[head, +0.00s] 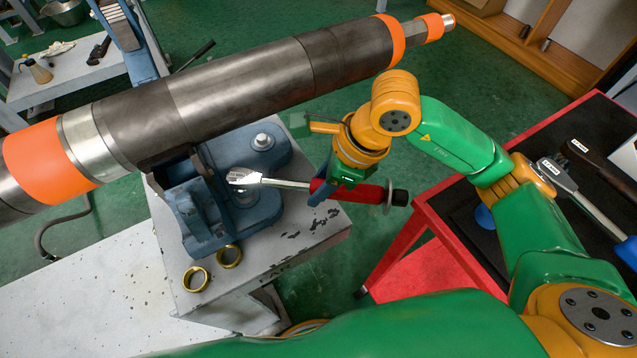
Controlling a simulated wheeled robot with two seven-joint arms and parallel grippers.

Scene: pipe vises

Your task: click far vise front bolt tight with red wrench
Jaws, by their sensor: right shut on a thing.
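The red wrench (330,189) has a red grip, a silver shaft and a black end knob with a disc. My right gripper (340,186) is shut on its red grip. The wrench lies roughly level, with its silver head (243,179) over the front part of the blue vise base (207,222). The head hides the bolt there, so I cannot tell how it is seated. Another bolt (263,141) stands uncovered behind it on the same base. A second blue vise (122,38) shows at the upper left. My left gripper is out of view.
A long dark pipe (220,92) with orange bands crosses above the vises. Two brass rings (196,279) lie on the worn grey stand (290,262). A red cart (425,212) at the right holds other wrenches (590,205). Green floor is open between stand and cart.

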